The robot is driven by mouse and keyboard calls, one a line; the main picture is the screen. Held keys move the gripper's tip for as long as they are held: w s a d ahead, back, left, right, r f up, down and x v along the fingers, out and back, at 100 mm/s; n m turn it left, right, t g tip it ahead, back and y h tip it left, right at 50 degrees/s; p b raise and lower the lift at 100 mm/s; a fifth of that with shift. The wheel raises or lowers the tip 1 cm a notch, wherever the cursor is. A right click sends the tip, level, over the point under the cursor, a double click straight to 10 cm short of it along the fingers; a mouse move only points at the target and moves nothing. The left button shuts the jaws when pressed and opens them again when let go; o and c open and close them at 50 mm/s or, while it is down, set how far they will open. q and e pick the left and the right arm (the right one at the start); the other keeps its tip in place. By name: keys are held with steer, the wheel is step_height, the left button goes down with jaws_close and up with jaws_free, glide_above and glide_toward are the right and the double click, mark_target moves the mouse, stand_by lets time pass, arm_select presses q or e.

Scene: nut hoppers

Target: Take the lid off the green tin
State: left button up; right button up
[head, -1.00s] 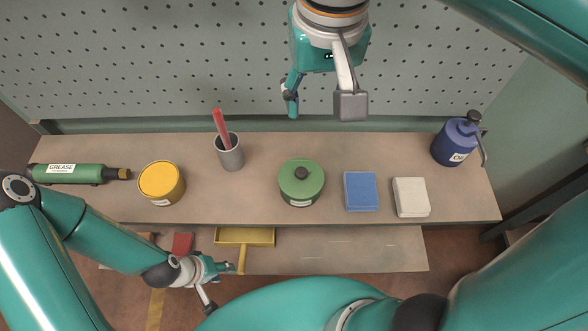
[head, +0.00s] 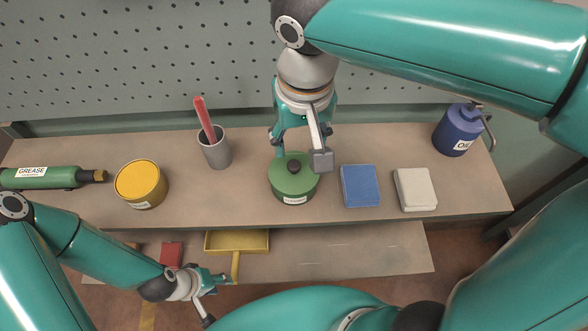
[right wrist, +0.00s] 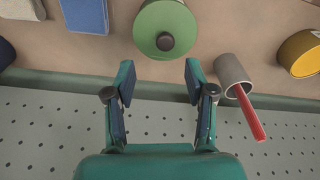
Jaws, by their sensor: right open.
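The green tin (head: 294,187) stands upright on the upper shelf, with its green lid (head: 283,167) on and a dark round knob (head: 294,166) at the lid's middle. In the right wrist view the lid (right wrist: 152,20) and knob (right wrist: 165,41) lie just beyond my fingertips, between them. My right gripper (head: 298,152) is open and empty, above and behind the tin; its two fingers show apart in the right wrist view (right wrist: 158,80).
A grey cup (head: 215,151) with a red stick and a yellow tin (head: 140,184) stand left of the green tin. A blue box (head: 360,186) and a white box (head: 415,189) lie right. A blue oil can (head: 457,133) is far right. A pegboard (head: 150,60) stands behind.

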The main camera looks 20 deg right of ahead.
mark_target(294, 164)
steer(key=shift+w+a+f, duration=0.1)
steer(key=shift+f, duration=1.15)
steer(key=shift+w+a+f, duration=0.15)
steer(key=shift+f, duration=1.05)
steer(key=shift+w+a+f, duration=0.1)
steer(key=shift+f, duration=1.15)
jaws_close()
